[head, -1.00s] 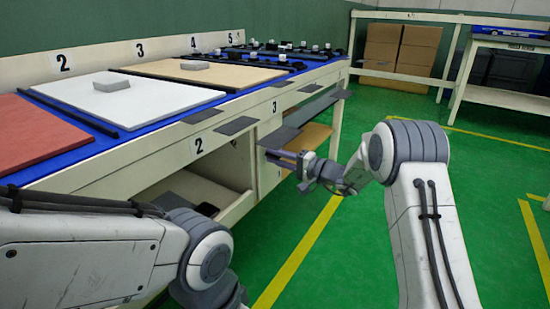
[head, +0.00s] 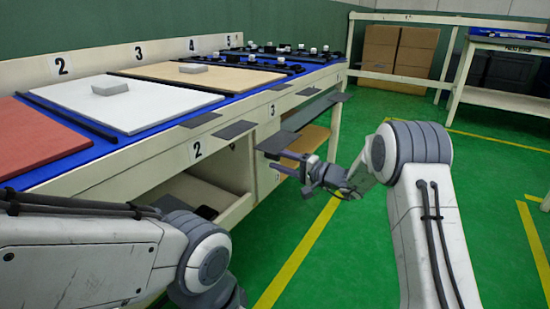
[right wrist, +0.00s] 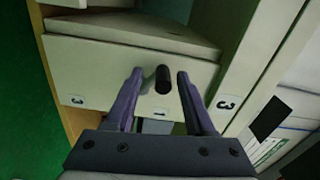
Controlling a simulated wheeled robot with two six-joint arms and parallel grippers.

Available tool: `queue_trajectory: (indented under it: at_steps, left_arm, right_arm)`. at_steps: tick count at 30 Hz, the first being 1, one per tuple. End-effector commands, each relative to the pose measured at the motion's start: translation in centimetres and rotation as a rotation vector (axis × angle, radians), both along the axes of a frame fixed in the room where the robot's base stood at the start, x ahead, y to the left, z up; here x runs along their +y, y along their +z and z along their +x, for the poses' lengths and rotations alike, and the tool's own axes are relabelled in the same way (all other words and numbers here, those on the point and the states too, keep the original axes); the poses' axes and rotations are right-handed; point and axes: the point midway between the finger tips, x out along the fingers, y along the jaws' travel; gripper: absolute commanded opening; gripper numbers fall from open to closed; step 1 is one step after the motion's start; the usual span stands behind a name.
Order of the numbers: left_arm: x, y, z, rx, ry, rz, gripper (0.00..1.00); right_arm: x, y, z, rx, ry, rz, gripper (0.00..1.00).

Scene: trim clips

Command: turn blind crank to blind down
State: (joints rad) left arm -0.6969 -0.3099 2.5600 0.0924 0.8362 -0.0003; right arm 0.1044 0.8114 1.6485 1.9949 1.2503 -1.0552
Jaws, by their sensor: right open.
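My right gripper (head: 284,162) is open beside the front of the bench, its fingers pointing left toward it. The right wrist view shows its two purple-grey fingers (right wrist: 160,86) apart. A short black cylindrical handle (right wrist: 163,78) shows between them, over a cream panel (right wrist: 90,70); I cannot tell whether a finger touches it. No blind can be made out, and I cannot tell for certain that this handle is the crank. My left arm comes in at the lower left, but its gripper is out of view.
The numbered bench (head: 150,150) carries a white board (head: 70,93), a tan board (head: 225,78) and a red board (head: 30,140). Dark flat plates (head: 235,130) jut from its front edge. Green floor is clear to the right. Cardboard boxes (head: 400,55) stand at the back.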

Motion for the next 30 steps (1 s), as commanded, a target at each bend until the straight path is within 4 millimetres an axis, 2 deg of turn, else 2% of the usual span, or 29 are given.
queue_trajectory:
  at_steps: [7,13,18,27,29,30]
  left_arm:
    - [0.0,2.1,0.0,0.0,0.0,0.0,0.0]
    - [0.0,2.9,0.0,0.0,0.0,0.0,0.0]
    - [0.0,3.1,0.0,0.0,0.0,0.0,0.0]
    - [0.0,3.0,0.0,0.0,0.0,0.0,0.0]
    - [0.0,2.9,0.0,0.0,0.0,0.0,0.0]
    - [0.0,2.8,0.0,0.0,0.0,0.0,0.0]
  right_arm:
    - [-4.2,0.4,-2.9,0.002,-0.005,0.001,0.55]
    - [-6.7,0.3,-4.7,-0.001,-0.005,0.001,0.55]
    - [-7.5,0.2,-5.4,-0.002,-0.004,0.001,0.55]
    - [-7.5,0.0,-5.4,-0.001,-0.002,-0.002,0.55]
    - [-7.4,-0.6,-5.6,0.004,0.005,-0.025,0.55]
    - [-7.4,-1.5,-5.8,0.012,0.014,-0.062,0.55]
